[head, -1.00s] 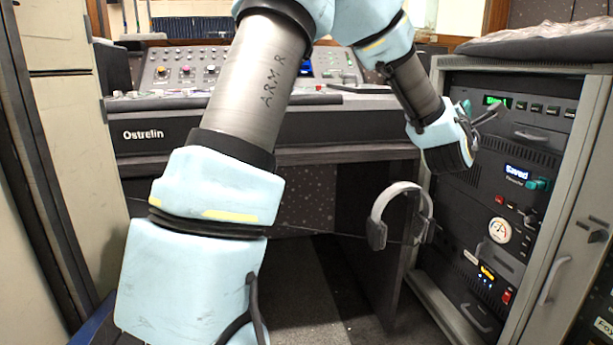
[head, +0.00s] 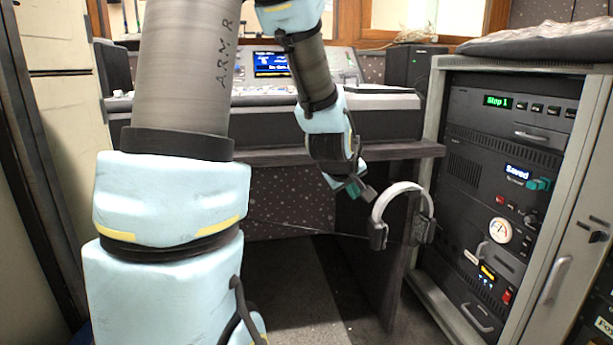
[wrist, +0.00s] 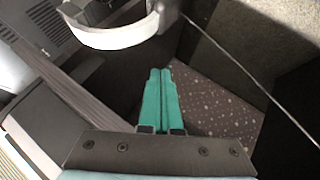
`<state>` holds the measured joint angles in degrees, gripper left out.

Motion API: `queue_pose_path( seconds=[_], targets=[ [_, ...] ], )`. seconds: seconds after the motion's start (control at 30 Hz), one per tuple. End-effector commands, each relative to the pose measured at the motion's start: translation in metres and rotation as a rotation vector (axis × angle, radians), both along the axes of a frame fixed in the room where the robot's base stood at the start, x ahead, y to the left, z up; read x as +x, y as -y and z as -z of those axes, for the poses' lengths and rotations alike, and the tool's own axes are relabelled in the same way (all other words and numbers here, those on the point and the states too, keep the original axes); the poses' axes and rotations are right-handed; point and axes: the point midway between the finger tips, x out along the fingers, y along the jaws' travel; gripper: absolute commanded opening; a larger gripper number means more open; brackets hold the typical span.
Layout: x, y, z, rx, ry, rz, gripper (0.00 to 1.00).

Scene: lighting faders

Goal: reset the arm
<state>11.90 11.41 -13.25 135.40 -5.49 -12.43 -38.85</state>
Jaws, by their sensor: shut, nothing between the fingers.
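My arm (head: 187,65) rises in the left half of the head view and bends down to the right. My gripper (head: 360,190) hangs just in front of the desk edge, to the left of the headphones. In the wrist view my gripper (wrist: 159,72) shows two teal fingers lying side by side, shut with nothing between them. The wrist view looks past the fingers at a speckled dark panel. My arm hides part of the mixing desk.
Grey headphones (head: 400,190) hang close right of my gripper, with a thin cable (wrist: 245,70) stretching away. A rack (head: 505,180) with displays stands at right. The mixing desk (head: 385,124) is behind. Open floor (head: 290,290) lies below.

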Motion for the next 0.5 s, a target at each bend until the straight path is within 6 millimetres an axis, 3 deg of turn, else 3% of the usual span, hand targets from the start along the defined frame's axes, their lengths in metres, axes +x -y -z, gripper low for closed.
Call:
queue_pose_path(
  seconds=[0.03, 0.1, 0.2, 0.5],
  targets=[
    [-0.015, -0.03, 0.011, 0.098, -0.049, 0.031, 0.0],
    [-0.038, -0.066, 0.025, 0.221, -0.127, 0.093, 0.0],
    [-0.072, -0.105, 0.039, 0.345, -0.231, 0.177, 0.0],
    [-0.167, -0.182, 0.054, 0.521, -0.504, 0.412, 0.0]
  ],
)
